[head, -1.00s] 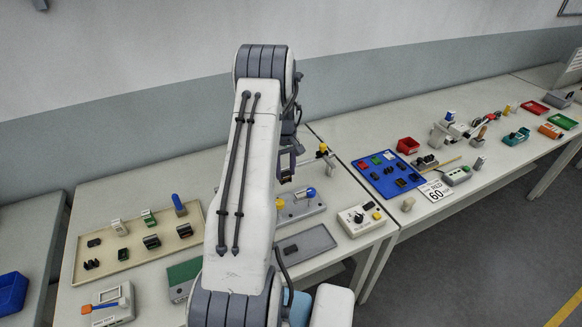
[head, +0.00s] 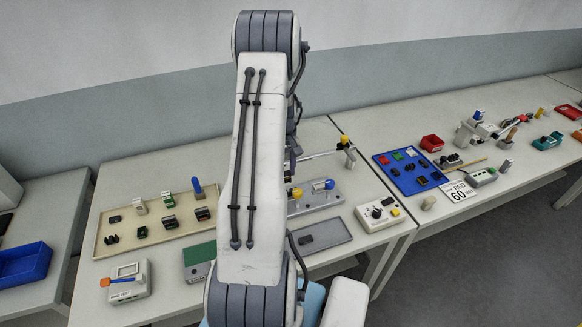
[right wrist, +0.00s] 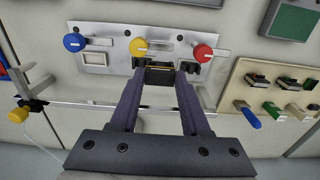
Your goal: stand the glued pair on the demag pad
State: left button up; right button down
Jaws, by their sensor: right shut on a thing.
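My right gripper (right wrist: 160,80) is shut on a small dark block (right wrist: 160,73) with a yellowish line along its upper edge, likely the glued pair. It is held over or at the near side of a metal fixture (right wrist: 97,58) with blue, yellow and red knobs. Whether the block touches the fixture is unclear. In the head view my right arm hides the block and most of the gripper. A flat grey tray (head: 333,241) with a dark piece stands in front of the fixture. I cannot tell for sure which thing is the demag pad. My left gripper is not in view.
A beige tray (head: 104,249) of several connectors lies at left, with a green-topped box (head: 199,254) nearer. A white box with knobs (head: 373,220) stands right of the grey tray. A blue tray (head: 398,184) is further right. A rod runs behind the fixture.

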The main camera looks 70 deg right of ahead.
jog(key=shift+w+a+b, duration=0.85)
jog(key=shift+w+a, duration=3.5)
jog(key=shift+a, duration=2.25)
jog(key=shift+w+a+b, duration=0.8)
jog(key=shift+w+a, duration=3.55)
jog(key=shift+a, duration=2.2)
jog(key=shift+d+f+b, duration=0.1)
jog(key=shift+f+b, duration=4.1)
jog(key=shift+f, duration=1.65)
jog(key=shift+c, duration=1.5)
grip_release()
jog(key=shift+r, duration=0.1)
